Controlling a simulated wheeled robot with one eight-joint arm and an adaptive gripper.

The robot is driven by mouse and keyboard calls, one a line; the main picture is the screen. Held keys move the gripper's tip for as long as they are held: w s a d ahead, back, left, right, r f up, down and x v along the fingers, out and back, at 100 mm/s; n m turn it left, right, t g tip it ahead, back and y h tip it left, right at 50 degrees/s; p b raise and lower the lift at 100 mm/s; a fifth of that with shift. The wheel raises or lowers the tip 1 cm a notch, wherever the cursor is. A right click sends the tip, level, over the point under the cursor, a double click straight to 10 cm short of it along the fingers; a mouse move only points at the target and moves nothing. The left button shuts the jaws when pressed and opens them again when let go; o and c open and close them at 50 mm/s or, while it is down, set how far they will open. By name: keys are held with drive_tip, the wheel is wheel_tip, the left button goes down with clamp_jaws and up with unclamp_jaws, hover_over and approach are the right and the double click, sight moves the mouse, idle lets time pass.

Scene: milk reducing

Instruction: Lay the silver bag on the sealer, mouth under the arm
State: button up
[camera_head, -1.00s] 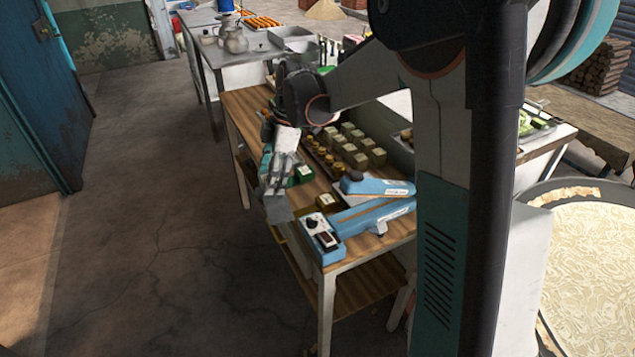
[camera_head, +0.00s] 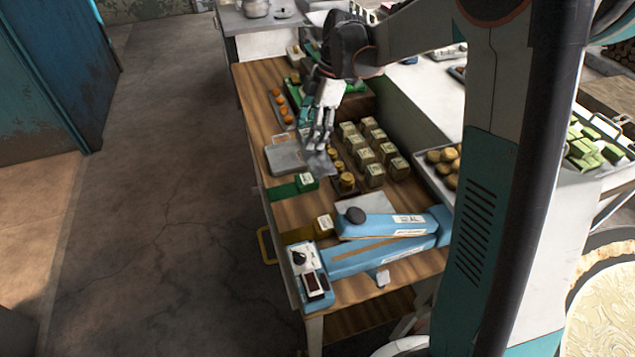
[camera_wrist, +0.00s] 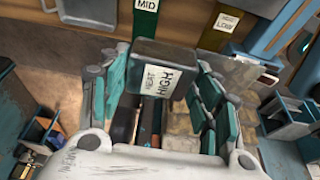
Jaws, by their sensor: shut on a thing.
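I cannot tell whether the bag touches the table. The blue sealer (camera_head: 375,262) stands at the table's near end, nearer the camera than my gripper and apart from the bag. Its arm (camera_head: 385,228) with a dark knob reaches left over the base, a narrow gap between them.
A green bag (camera_head: 284,192) labelled MID and a gold bag (camera_head: 267,245) labelled LOW lie between silver bag and sealer. Several pale cubes (camera_head: 374,175) and small golden pieces (camera_head: 346,181) stand right of my gripper. Orange pieces (camera_head: 283,108) are behind. The floor at left is clear.

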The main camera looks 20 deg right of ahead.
wheel_tip(320, 180, down, 17)
drive_tip(key=b, duration=0.2)
drive_tip(key=shift+r+b, duration=0.1)
drive_tip(key=shift+b, duration=0.25)
drive_tip(key=shift+f+b, duration=0.35)
drive_tip(key=o, duration=1.1)
drive_tip(key=shift+r, duration=0.1)
drive_tip(key=shift+r, duration=0.1)
